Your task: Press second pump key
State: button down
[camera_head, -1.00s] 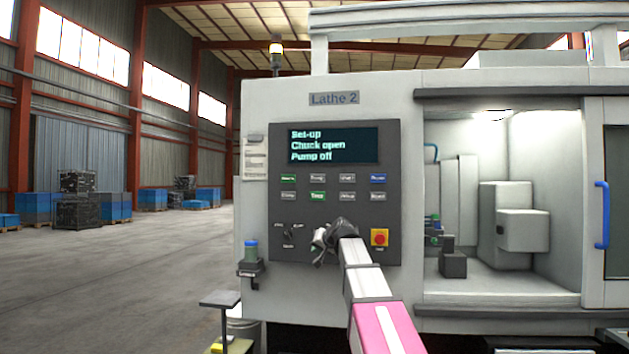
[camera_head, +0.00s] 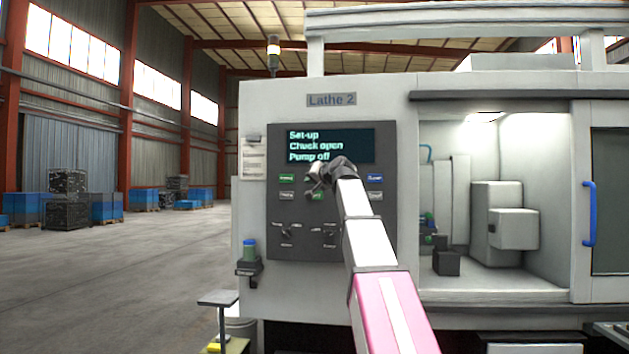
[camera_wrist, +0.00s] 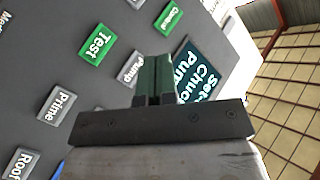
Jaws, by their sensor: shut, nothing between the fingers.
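The dark control panel (camera_head: 277,222) is on the front of the lathe marked "Lathe 2". Its screen (camera_head: 350,141) reads "Set-up, Chuck open, Pump off". My gripper (camera_head: 313,183) is shut and empty, in front of the upper key rows, covering several keys. In the wrist view my shut fingers (camera_wrist: 157,75) point at the panel beside a grey key marked "Pump" (camera_wrist: 131,69). A green "Test" key (camera_wrist: 96,44) and a grey "Prime" key (camera_wrist: 57,104) lie to its left. I cannot tell whether the fingertips touch the panel. No second key marked "Pump" is readable.
Switch knobs (camera_head: 328,236) sit low on the panel. A blue key (camera_head: 375,178) is at its right. The lathe's work chamber (camera_head: 455,200) is lit at right.

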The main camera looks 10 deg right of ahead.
jog(key=w+d, duration=0.2)
jog(key=w, duration=0.6)
jog(key=shift+w+d, duration=0.2)
jog(key=shift+d, duration=0.15)
jog(key=shift+w, duration=0.1)
dwell(2.0)
jog(key=shift+w+d, duration=0.15)
jog(key=shift+w, duration=0.15)
jog(key=shift+w+d, duration=0.1)
jog(key=shift+w, duration=0.25)
dwell(0.8)
jog(key=shift+s, duration=0.1)
jog(key=shift+s+a, duration=0.25)
jog(key=shift+s, duration=0.4)
jog(key=shift+s+a, duration=0.25)
jog(key=shift+s, duration=0.55)
jog(key=shift+s+a, duration=0.25)
jog(key=shift+s, duration=0.55)
jog(key=shift+s+a, duration=0.25)
jog(key=shift+s, duration=0.55)
